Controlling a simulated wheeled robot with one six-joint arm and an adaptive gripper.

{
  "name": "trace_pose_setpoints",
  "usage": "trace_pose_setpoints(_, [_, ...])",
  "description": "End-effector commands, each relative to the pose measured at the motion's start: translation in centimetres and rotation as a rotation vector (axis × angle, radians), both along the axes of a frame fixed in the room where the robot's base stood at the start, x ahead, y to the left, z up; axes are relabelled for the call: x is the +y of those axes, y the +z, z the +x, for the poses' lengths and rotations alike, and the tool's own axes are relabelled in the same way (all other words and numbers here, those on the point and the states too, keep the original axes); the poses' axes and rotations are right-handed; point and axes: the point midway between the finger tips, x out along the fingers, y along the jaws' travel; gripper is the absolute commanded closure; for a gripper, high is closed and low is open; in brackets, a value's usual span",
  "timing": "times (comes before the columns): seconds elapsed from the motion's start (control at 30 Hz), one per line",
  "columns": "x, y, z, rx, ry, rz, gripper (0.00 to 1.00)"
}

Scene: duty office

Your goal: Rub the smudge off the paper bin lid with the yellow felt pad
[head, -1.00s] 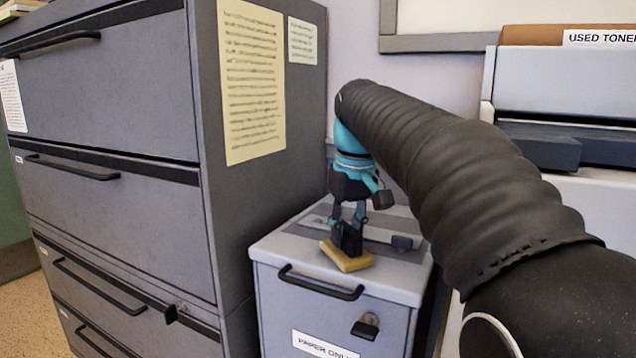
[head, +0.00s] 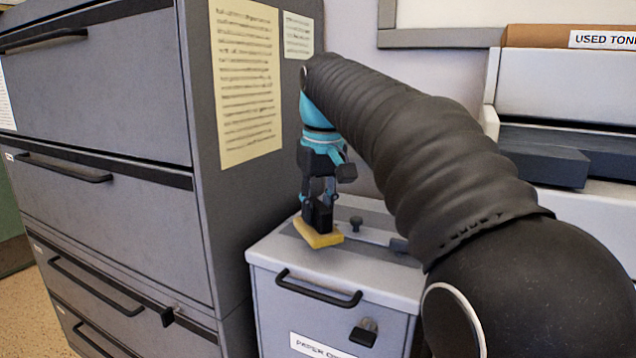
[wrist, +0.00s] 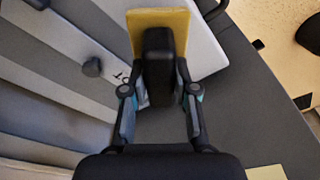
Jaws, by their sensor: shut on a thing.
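My gripper (head: 318,212) is shut on the black grip of the yellow felt pad (head: 320,236). The pad is over the left part of the grey paper bin's lid (head: 375,273), close to the filing cabinet's side. It is slightly tilted in the head view, and I cannot tell whether it touches the lid. In the wrist view the pad (wrist: 150,18) shows beyond the black grip (wrist: 158,65) between my fingers. Small dark marks (wrist: 122,76) show on the pale lid beside the grip; I cannot tell whether they are the smudge. The area under the pad is hidden.
A grey filing cabinet (head: 120,215) stands close on the left. A small dark knob (head: 356,222) rises from the lid. The bin has a black handle (head: 318,290) and a padlock (head: 364,332) in front. A pale machine with dark trays (head: 545,160) stands at the right.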

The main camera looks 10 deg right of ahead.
Motion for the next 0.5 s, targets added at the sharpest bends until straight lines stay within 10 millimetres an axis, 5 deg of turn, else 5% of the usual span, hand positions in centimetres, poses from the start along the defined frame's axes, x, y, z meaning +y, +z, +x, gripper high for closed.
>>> trace_pose_setpoints(0.5, [-0.2, 3.8, 0.0, -0.001, -0.004, 0.0, 1.0])
